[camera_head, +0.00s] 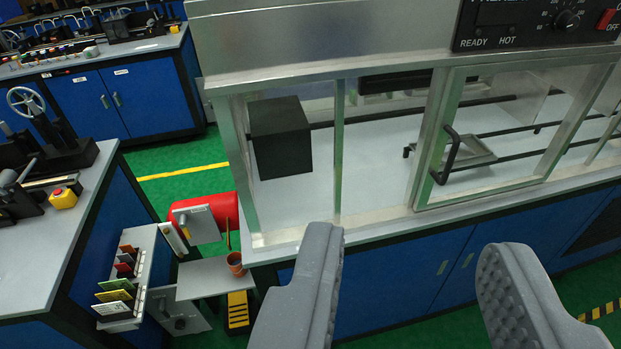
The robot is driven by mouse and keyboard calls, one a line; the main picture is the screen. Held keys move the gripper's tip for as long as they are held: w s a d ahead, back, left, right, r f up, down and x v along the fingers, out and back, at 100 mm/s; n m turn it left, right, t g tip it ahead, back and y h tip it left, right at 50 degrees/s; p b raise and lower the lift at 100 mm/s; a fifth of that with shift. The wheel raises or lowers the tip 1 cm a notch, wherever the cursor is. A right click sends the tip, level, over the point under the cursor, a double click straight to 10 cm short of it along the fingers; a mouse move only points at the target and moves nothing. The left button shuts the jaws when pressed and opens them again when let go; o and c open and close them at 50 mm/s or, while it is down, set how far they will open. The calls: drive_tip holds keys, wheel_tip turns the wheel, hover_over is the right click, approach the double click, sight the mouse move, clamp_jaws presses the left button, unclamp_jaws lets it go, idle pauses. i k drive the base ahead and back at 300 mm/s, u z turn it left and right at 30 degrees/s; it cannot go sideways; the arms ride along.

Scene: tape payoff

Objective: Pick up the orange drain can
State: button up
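A small orange-brown can (236,263), which looks like the drain can, stands upright on a low grey platform (202,281) left of centre. It is below a red drum (216,210), close to the corner of the glass-fronted machine. My gripper (412,248) is open and empty, with its two grey fingers wide apart at the bottom of the view. The can is beyond and to the left of my left finger, apart from it.
The glass-fronted machine (300,235) on a blue cabinet fills the right. A blue bench (70,215) stands at left with a yellow item (63,198) on it. A rack of cards (125,285) and a yellow step (238,308) flank the platform. Green floor shows between them.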

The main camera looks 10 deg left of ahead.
sight(234, 260)
drive_tip(key=z, duration=0.7)
drive_tip(key=k, duration=1.2)
drive_tip(key=u, duration=1.4)
drive_tip(key=i, duration=1)
